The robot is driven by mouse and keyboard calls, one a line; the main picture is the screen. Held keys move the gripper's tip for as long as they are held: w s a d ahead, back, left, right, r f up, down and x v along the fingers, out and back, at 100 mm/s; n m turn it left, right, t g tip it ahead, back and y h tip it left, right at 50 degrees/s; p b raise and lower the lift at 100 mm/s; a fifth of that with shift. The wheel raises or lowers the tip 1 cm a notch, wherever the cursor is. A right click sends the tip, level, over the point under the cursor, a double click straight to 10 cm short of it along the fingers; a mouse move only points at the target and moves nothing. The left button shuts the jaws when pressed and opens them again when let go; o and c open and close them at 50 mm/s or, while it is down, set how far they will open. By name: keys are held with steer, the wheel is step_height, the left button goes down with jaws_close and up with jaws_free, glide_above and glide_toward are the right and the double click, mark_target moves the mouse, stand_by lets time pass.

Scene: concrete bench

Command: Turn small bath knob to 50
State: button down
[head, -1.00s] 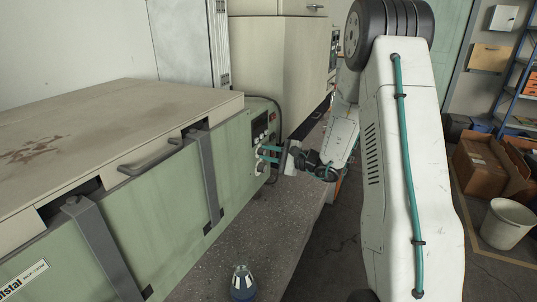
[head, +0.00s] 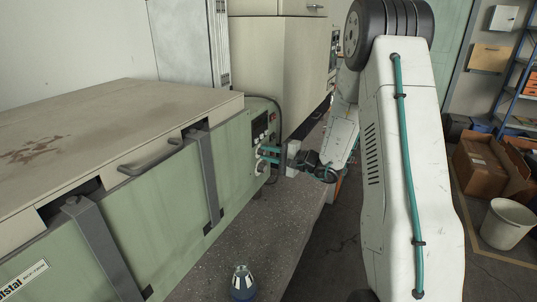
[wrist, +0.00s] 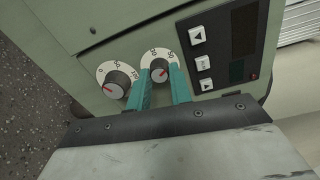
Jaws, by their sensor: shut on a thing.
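The small bath knob (wrist: 159,72) is a dark knob with a grey face and a red pointer line, on a round white dial. My gripper (wrist: 161,76) has its two teal fingers on either side of it, shut on it. The fingers cover part of the dial, and the value under the pointer is hard to read. A larger knob (wrist: 117,82) with a red mark sits on its own white dial to the left, apart from the fingers. In the head view, my gripper (head: 269,155) reaches the end panel of the green bath (head: 168,172), where the small knob is hidden.
Push buttons (wrist: 204,62) and a dark display (wrist: 243,30) sit right of the knobs. A blue-and-white conical object (head: 242,283) stands on the concrete bench (head: 265,228). A cream cabinet (head: 275,80) stands behind the bath.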

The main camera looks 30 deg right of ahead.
steer(key=c, duration=1.3)
jaws_free()
steer(key=shift+o, duration=0.2)
steer(key=shift+s, duration=0.1)
steer(key=v, duration=0.7)
steer(key=shift+s+d, duration=0.25)
steer(key=shift+s, duration=0.1)
